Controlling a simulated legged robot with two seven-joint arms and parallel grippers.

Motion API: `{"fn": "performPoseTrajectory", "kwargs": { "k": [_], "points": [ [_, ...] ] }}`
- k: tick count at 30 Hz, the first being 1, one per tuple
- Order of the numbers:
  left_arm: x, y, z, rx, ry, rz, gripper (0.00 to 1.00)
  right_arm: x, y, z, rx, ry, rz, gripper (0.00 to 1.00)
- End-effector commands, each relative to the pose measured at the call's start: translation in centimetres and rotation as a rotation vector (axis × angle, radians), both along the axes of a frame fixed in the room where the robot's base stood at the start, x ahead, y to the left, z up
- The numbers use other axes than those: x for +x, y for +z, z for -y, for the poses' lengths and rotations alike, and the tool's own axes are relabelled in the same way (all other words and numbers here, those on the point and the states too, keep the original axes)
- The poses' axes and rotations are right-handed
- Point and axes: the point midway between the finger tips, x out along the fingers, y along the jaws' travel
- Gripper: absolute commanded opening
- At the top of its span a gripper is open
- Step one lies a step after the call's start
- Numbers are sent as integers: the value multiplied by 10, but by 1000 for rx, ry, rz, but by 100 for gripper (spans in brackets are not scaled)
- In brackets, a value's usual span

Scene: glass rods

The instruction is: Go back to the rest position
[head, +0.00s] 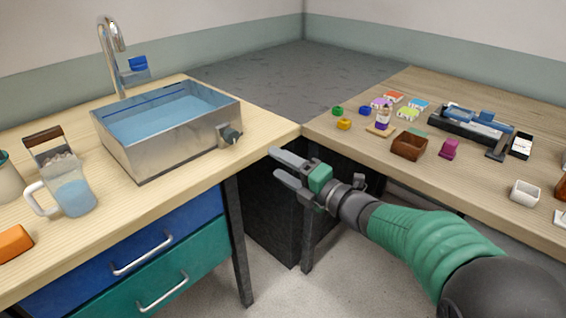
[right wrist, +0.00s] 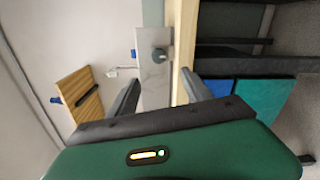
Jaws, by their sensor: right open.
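My right gripper (head: 277,165) reaches in from the lower right in the head view. Its two grey fingers are apart with nothing between them. It hangs over the gap between the two tables, right of the steel basin's valve and touching nothing that I can make out. In the right wrist view the fingers (right wrist: 161,88) are also spread, with the basin's steel wall and valve (right wrist: 159,55) showing beyond them. My left gripper is in neither view.
A water-filled steel basin (head: 165,150) stands on the left table (head: 112,230), beside a glass jug (head: 75,196) and an orange block (head: 14,243). The right table (head: 470,192) holds a brown box (head: 409,147), a blue-grey device (head: 472,125) and several small coloured items.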

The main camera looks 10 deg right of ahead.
Motion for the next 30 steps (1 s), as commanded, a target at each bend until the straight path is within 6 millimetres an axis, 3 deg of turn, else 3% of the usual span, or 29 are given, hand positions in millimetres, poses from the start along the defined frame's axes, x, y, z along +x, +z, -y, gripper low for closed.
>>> {"fn": "performPoseTrajectory", "kwargs": {
  "k": [12, 14, 17, 21, 24, 30],
  "points": [
    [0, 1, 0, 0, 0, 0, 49, -3, -5, 8, 31, -35, -38, 58],
    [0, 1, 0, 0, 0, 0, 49, 1, -19, 20, 98, -113, -129, 58],
    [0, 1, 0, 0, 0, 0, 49, -5, -72, 56, 330, -373, -419, 58],
    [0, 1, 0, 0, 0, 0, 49, -63, -166, 93, 703, -792, -850, 58],
    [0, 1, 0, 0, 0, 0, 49, -114, -212, 98, 885, -1023, -1057, 58],
    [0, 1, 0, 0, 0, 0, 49, -209, -266, 87, 1130, -1405, -1338, 58]
  ]
}}
